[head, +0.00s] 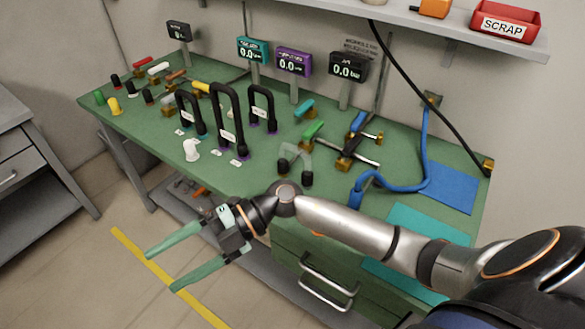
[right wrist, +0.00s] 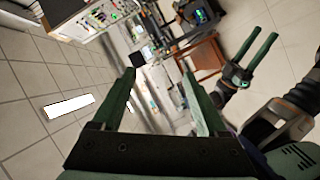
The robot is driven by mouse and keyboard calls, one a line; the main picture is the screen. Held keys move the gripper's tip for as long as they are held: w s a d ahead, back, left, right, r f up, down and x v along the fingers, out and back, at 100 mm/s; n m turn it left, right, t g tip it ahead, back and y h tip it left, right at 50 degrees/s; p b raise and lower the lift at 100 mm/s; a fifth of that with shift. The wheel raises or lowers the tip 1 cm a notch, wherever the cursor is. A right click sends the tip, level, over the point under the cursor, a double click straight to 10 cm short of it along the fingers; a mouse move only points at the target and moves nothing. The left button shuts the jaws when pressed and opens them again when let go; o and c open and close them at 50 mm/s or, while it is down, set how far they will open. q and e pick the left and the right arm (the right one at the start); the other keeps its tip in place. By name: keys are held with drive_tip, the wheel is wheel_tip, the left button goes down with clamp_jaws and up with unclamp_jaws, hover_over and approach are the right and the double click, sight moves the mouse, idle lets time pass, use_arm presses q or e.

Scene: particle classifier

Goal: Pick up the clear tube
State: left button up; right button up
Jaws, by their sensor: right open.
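The clear tube (head: 297,150) is a small see-through arch with dark end fittings, standing on the green bench top near its front edge. My right gripper (head: 160,270) is open and empty, with green fingers spread. It hangs in front of the bench over the floor, left of and below the tube, well apart from it. The right wrist view also shows my right gripper's fingers (right wrist: 159,74) apart with nothing between them; I cannot make out the tube there. My left gripper (right wrist: 267,33) shows in that view, its two green fingers apart and empty.
Black arched tubes (head: 228,118) stand left of the clear tube, with a small white part (head: 191,149) in front. Valve fittings (head: 352,150) and a blue hose (head: 400,184) are to the right. Displays (head: 348,66) stand behind. A shelf holds a red SCRAP bin (head: 505,24).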

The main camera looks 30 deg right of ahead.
drive_tip(key=w+d+f+n+h, duration=0.1)
drive_tip(key=d+f+n+h, duration=0.1)
drive_tip(key=d+f+h, duration=0.2)
drive_tip(key=m+t+h+b, duration=0.2)
drive_tip(key=m+h, duration=0.5)
drive_tip(key=h, duration=0.9)
approach(306, 165)
drive_tip(key=x, duration=0.6)
drive_tip(key=shift+s+d+p, duration=0.2)
drive_tip(key=shift+d+p, duration=0.1)
drive_tip(key=shift+p+x, duration=0.3)
drive_tip(key=shift+x, duration=2.9)
use_arm(q)
drive_tip(key=shift+d+f, duration=0.4)
drive_tip(key=shift+f, duration=0.2)
use_arm(e)
drive_tip(key=shift+w+a, duration=0.2)
drive_tip(key=shift+a, duration=0.05)
clamp_jaws()
